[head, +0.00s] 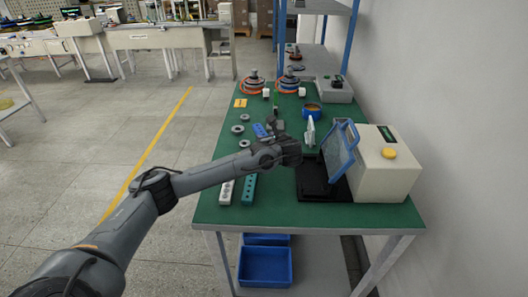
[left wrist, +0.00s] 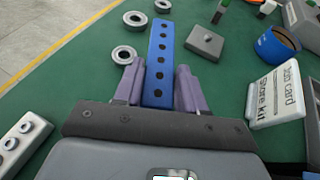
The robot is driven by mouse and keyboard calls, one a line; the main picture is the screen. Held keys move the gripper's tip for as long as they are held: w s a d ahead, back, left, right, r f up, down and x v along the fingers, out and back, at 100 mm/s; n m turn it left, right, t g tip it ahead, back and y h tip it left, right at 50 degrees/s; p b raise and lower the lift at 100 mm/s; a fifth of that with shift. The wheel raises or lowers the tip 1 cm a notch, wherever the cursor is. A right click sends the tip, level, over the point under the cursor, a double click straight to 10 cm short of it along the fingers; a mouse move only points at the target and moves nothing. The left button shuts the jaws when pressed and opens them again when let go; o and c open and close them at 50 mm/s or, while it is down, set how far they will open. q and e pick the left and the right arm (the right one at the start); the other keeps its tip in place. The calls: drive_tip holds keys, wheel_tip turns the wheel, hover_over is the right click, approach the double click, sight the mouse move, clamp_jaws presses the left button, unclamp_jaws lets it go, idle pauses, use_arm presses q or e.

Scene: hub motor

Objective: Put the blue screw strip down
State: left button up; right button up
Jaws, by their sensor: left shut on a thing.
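The blue screw strip (left wrist: 161,60) is a long flat bar with a row of dark holes. It runs lengthwise between the two purple fingers of my left gripper (left wrist: 159,72), which is shut on it. In the head view part of the strip (head: 259,130) shows beyond my left gripper (head: 275,127), over the green table; the wrist hides the rest. I cannot tell whether the strip touches the table top. My right gripper is not in view.
Several grey metal rings (left wrist: 124,54) lie left of the strip. A grey block (left wrist: 205,43), a blue round container (left wrist: 276,45) and a white card stand (left wrist: 275,98) are to the right. A white strip (head: 227,192) and a teal strip (head: 249,189) lie nearer. A blue-framed machine (head: 385,165) stands right.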

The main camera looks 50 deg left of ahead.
use_arm(q)
drive_tip(key=shift+x, duration=1.15)
drive_tip(key=shift+s+f+b, duration=0.15)
drive_tip(key=shift+f+b, duration=1.2)
drive_tip(key=shift+f, duration=0.85)
drive_tip(key=o, duration=1.1)
drive_tip(key=shift+f, duration=0.1)
drive_tip(key=p+v, duration=0.4)
drive_tip(key=v, duration=0.6)
drive_tip(key=shift+d+r, duration=0.25)
drive_tip(key=shift+r, duration=0.05)
drive_tip(key=shift+s+d+r, duration=0.2)
drive_tip(key=shift+d+r, duration=0.05)
drive_tip(key=shift+d, duration=0.45)
